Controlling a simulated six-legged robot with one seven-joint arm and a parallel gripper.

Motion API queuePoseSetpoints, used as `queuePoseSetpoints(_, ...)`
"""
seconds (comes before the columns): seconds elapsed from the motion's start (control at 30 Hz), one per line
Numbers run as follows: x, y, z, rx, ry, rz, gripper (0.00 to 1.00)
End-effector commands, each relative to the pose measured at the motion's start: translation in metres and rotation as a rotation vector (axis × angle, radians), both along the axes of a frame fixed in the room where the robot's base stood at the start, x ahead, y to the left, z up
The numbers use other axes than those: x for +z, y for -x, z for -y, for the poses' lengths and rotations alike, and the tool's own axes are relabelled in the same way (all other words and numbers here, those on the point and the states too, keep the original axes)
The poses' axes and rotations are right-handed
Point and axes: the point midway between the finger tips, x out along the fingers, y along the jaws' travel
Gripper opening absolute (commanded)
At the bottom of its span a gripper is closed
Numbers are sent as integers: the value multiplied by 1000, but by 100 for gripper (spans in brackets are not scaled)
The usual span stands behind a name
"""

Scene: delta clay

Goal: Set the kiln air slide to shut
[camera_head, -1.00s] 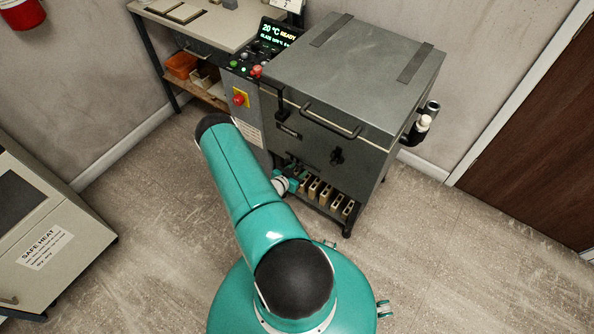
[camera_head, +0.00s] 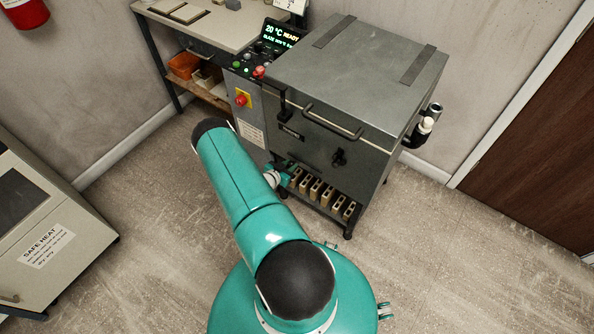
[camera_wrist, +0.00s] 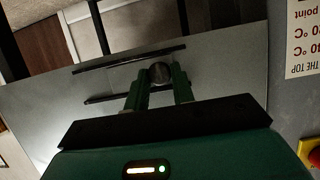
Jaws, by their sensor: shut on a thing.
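The kiln (camera_head: 340,135) is a grey box on legs with a lid handle and a dark latch on its front. In the wrist view my gripper (camera_wrist: 159,84) has its two green fingers closed on a round metal knob (camera_wrist: 160,72). The knob sits between two dark parallel rails (camera_wrist: 112,63) on the grey kiln panel (camera_wrist: 215,70); I take it for the air slide's knob. In the head view my gripper (camera_head: 288,174) is low at the kiln's left front, and the knob is hidden there. Any open or shut marking is not readable.
Several pale bricks (camera_head: 316,190) stand on the shelf under the kiln. The control panel (camera_head: 262,60) with a red-and-yellow switch (camera_head: 241,98) is at the kiln's left. A workbench (camera_head: 205,25) stands behind left. A cabinet (camera_head: 50,240) is at far left. The floor at right is clear.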

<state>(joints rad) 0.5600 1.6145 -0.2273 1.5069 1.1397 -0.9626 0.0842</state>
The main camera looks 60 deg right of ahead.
Motion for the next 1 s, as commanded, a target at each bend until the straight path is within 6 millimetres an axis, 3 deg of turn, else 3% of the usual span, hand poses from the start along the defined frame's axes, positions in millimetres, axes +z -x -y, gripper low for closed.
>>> queuePoseSetpoints(0.1,0,-12,1,2,0,1,0)
queuePoseSetpoints(0.37,1,-15,2,4,0,3,0)
queuePoseSetpoints(0.4,1,-15,2,5,1,3,30)
queuePoseSetpoints(0.5,1,-15,2,4,0,3,46)
queuePoseSetpoints(0.83,1,-13,-1,2,-1,1,46)
queuePoseSetpoints(1.0,9,-17,-20,2,-1,0,46)
